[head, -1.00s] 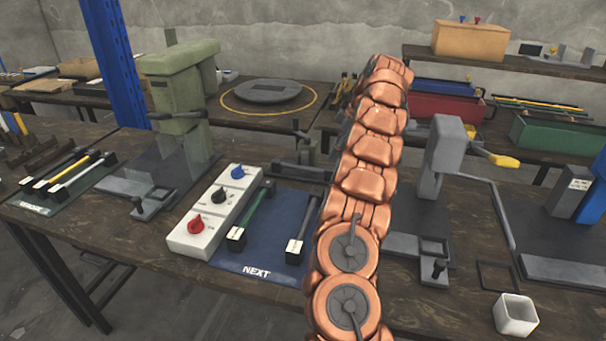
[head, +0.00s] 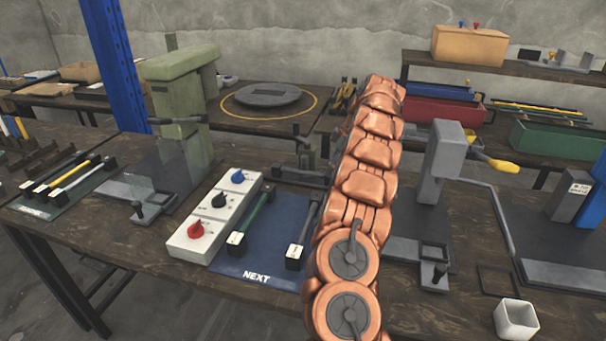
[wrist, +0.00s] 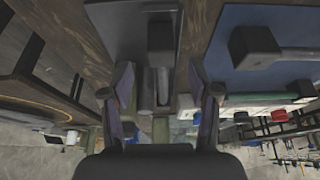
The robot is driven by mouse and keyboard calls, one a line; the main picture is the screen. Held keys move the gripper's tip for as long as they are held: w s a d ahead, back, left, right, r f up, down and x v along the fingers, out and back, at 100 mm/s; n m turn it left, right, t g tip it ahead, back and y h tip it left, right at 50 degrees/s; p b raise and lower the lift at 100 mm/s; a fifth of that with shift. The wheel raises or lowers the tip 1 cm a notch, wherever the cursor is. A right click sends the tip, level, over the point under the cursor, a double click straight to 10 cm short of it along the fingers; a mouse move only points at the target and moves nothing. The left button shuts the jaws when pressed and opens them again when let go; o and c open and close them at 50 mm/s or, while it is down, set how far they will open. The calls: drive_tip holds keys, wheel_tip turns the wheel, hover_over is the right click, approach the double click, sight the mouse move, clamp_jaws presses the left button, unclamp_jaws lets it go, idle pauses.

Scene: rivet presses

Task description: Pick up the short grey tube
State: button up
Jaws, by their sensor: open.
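The short grey tube (head: 303,228) lies on the blue NEXT mat (head: 233,268), with a black end block towards the front. My copper arm covers part of the mat's right side. In the wrist view a dark block and the grey tube (wrist: 298,52) show at the upper right, on the blue mat. My gripper (wrist: 160,82) is open, its fingers well apart and left of the tube in that view. A grey cylindrical part of a fixture (wrist: 162,85) shows in the gap between them; I cannot tell its distance. In the head view my arm hides the gripper.
A green tube (head: 254,218) lies left of the grey one, beside a white box with knobs (head: 214,218). A dark fixture (head: 300,172) stands behind the mat. A grey press (head: 443,160) stands right of my arm, and a white square cup (head: 516,319) at the front right.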

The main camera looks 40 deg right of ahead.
drive_tip(key=shift+x, duration=1.65)
drive_tip(key=shift+s, duration=0.1)
drive_tip(key=shift+c, duration=0.2)
clamp_jaws()
